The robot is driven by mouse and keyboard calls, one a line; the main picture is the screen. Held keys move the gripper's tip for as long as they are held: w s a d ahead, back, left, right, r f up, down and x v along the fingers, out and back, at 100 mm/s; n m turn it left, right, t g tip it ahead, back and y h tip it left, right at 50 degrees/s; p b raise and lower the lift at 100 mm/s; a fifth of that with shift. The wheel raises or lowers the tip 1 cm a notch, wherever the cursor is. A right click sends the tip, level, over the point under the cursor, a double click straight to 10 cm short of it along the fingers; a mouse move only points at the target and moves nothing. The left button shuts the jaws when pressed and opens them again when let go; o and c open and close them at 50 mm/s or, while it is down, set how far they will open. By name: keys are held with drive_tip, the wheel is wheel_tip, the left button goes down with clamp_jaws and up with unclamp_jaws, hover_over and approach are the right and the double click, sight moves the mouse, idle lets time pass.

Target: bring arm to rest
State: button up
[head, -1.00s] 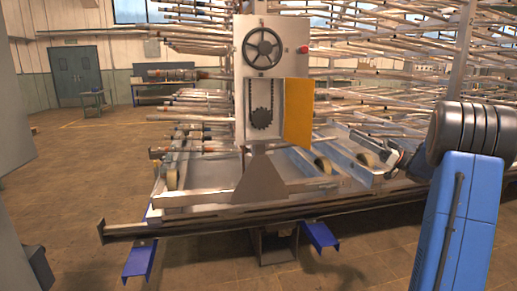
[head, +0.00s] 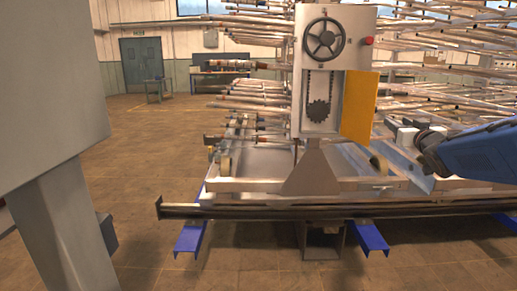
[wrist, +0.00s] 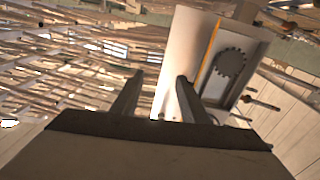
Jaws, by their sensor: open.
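My gripper (wrist: 156,95) shows in the wrist view with its two dark fingers apart and nothing between them. In that view the grey control box with its sprocket (wrist: 232,66) appears tilted beyond the fingers. In the head view my blue arm (head: 480,150) reaches in from the right edge. Its dark end (head: 430,150) is over the right part of the metal frame, right of the control box. The gripper's fingers cannot be made out clearly in the head view.
The control box (head: 309,70) has a handwheel (head: 323,39), a red button (head: 367,40) and an open yellow door (head: 360,105). Racks of tubes stand behind it. A dark rail (head: 330,211) runs along the front, over blue feet (head: 369,237). Open floor (head: 140,145) lies to the left.

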drive_tip(key=s+a+f+m+g+h, duration=0.1)
drive_tip(key=s+a+f+g, duration=0.3)
drive_tip(key=s+f, duration=0.4)
drive_tip(key=s+a+f+g, duration=0.4)
drive_tip(key=s+f, duration=0.4)
drive_tip(key=s, duration=0.5)
drive_tip(key=shift+s+a+m+h, duration=0.4)
drive_tip(key=s+a+f+g+y, duration=0.1)
drive_tip(key=s+a+f+g, duration=0.1)
drive_tip(key=s, duration=0.4)
drive_tip(key=s+a+f+n+g+y, duration=0.1)
drive_tip(key=s+a+f, duration=0.2)
drive_tip(key=s+f, duration=0.2)
drive_tip(key=s+a+f+g, duration=0.2)
drive_tip(key=s+a+f, duration=0.1)
drive_tip(key=s, duration=0.5)
drive_tip(key=shift+s+a+f+n+g+y, duration=0.1)
drive_tip(key=shift+f+n+g+y, duration=0.1)
drive_tip(key=shift+f, duration=0.15)
drive_tip(key=shift+a+f+n+g+y, duration=0.1)
drive_tip(key=shift+f+n+y, duration=0.1)
drive_tip(key=shift+f, duration=0.15)
drive_tip(key=shift+c, duration=0.3)
